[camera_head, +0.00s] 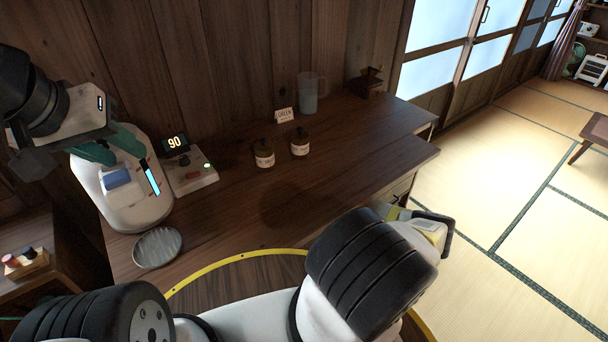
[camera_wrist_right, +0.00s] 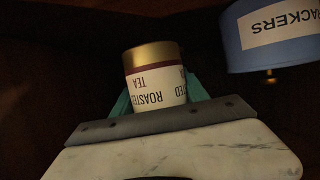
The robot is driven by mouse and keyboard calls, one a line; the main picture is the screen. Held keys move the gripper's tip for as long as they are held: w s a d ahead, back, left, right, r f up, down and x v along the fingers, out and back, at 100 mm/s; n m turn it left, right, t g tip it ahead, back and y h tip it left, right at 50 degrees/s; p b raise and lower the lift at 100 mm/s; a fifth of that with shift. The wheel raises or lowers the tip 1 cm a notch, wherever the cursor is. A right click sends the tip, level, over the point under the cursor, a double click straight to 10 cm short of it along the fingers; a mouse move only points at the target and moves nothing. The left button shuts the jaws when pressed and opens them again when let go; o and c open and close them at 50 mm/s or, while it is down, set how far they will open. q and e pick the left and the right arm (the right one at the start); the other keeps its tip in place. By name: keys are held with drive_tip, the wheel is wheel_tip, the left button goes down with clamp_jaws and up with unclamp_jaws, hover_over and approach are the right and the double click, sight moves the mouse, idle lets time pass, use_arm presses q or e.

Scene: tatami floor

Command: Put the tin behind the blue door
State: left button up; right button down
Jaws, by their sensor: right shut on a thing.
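A tin with a gold lid and a white label reading "ROASTED TEA" (camera_wrist_right: 155,88) stands between the teal fingers of my right gripper (camera_wrist_right: 159,98) in the right wrist view. That gripper is shut on it. The lettering appears upside down there. In the head view the right gripper and the tin are hidden behind my right arm. My left gripper (camera_head: 110,147) is empty, its teal fingers apart, in front of the white dispenser (camera_head: 135,195). No blue door can be made out in either view.
A blue canister labelled "CRACKERS" (camera_wrist_right: 270,38) is right of the tin in a dark space. The tatami (camera_head: 480,170) at right is open.

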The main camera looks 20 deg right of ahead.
drive_tip(key=shift+s+f, duration=0.1)
drive_tip(key=shift+f, duration=1.55)
drive_tip(key=c, duration=0.6)
unclamp_jaws()
drive_tip(key=shift+f, duration=0.1)
drive_tip(key=v, duration=1.2)
